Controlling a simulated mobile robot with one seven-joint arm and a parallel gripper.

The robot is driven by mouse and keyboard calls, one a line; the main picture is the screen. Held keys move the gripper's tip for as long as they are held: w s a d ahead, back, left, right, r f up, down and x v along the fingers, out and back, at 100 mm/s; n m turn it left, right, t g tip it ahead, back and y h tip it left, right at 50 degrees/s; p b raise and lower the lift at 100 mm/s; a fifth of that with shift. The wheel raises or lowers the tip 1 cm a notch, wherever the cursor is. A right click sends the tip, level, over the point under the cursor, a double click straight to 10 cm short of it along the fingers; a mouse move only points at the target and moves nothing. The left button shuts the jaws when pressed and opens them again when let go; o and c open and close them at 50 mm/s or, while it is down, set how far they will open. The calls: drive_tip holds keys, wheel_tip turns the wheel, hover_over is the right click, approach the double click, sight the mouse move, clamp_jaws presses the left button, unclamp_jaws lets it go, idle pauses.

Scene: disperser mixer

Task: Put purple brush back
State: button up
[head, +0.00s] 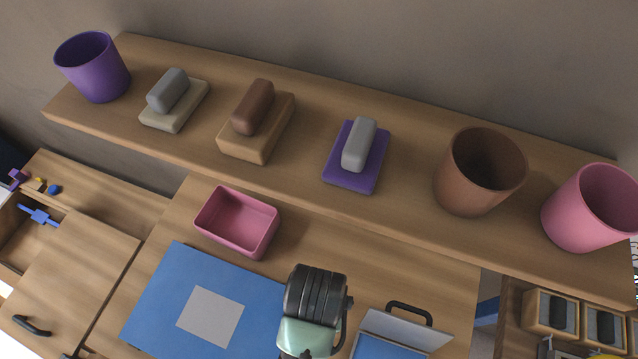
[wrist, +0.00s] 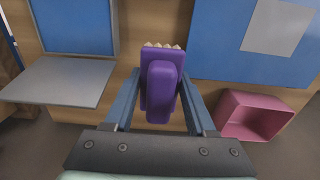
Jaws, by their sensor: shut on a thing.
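My gripper (wrist: 160,88) is shut on a purple brush (wrist: 163,90) in the wrist view. The brush has a purple handle and body, and pale bristle tips show at its far edge. It is held above the wooden bench, between the blue panel and the pink box. In the head view my arm hides the gripper and the brush. On the shelf (head: 300,185) stand a block with a purple base and grey top (head: 356,155), a brown block (head: 255,120), a cream block with grey top (head: 173,100), a purple cup (head: 92,67), a brown cup (head: 480,172) and a pink cup (head: 592,208).
A pink open box (head: 237,222) and a blue mat (head: 190,295) with a grey square lie on the bench. A grey tray with a handle (head: 405,328) is at right. An open drawer (head: 30,235) is at left. Free shelf room lies between the blocks.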

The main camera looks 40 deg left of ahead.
drive_tip(key=w+a+p, duration=0.1)
drive_tip(key=w+a, duration=0.1)
drive_tip(key=w, duration=0.3)
drive_tip(key=f, duration=0.6)
drive_tip(key=shift+w+d, duration=0.2)
drive_tip(key=shift+w, duration=0.05)
wheel_tip(320, 180, down, 5)
drive_tip(key=shift+w+p, duration=0.15)
drive_tip(key=shift+p, duration=0.25)
drive_tip(key=shift+f, duration=0.3)
drive_tip(key=shift+f, duration=0.1)
drive_tip(key=o, duration=1.3)
